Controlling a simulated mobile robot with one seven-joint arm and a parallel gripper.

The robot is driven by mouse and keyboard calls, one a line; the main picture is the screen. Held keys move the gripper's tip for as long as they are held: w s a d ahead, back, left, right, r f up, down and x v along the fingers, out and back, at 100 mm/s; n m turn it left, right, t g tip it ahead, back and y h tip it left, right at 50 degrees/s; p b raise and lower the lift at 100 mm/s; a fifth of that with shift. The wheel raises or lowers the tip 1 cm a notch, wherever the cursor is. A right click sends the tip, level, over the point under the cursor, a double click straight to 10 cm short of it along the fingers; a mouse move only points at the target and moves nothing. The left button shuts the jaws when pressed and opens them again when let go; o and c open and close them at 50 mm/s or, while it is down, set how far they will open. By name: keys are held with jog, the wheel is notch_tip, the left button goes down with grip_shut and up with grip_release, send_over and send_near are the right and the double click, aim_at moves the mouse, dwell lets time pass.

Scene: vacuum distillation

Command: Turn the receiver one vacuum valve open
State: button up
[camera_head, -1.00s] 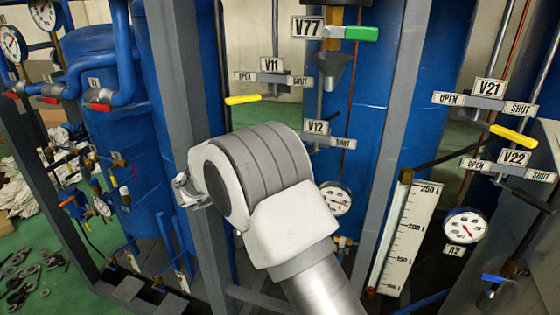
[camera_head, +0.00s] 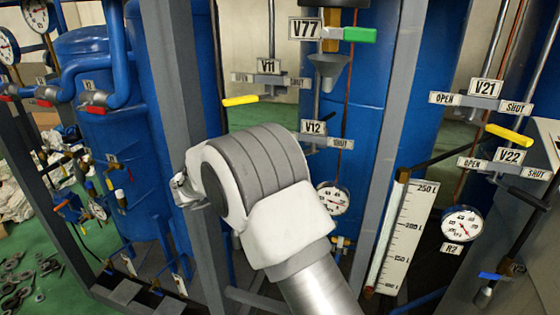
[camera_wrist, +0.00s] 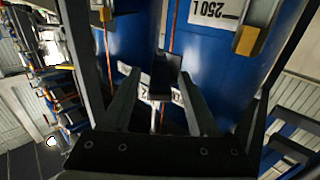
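No label says which valve serves receiver one. Valve V11 (camera_head: 270,67) has an OPEN/SHUT plate and a yellow handle (camera_head: 240,100) below it, pointing left. Below it, valve V12 (camera_head: 314,127) shows its tag and SHUT plate; its OPEN side and handle are hidden by my arm. My gripper's fingers are hidden in the head view behind my wrist link. In the wrist view my gripper (camera_wrist: 163,108) is open, its two dark fingers apart. A dark block (camera_wrist: 160,78) shows between them, in front of a white label plate; I cannot tell whether the fingers touch it.
A grey upright post (camera_head: 395,120) stands right of V12. A level scale (camera_head: 410,235) and gauges (camera_head: 333,198) are nearby. Blue tanks (camera_head: 110,140) fill the left.

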jog(key=b+v, duration=0.3)
jog(key=v, duration=1.4)
jog(key=shift+s+a, duration=0.15)
jog(key=shift+s, duration=0.1)
jog(key=shift+f, duration=0.1)
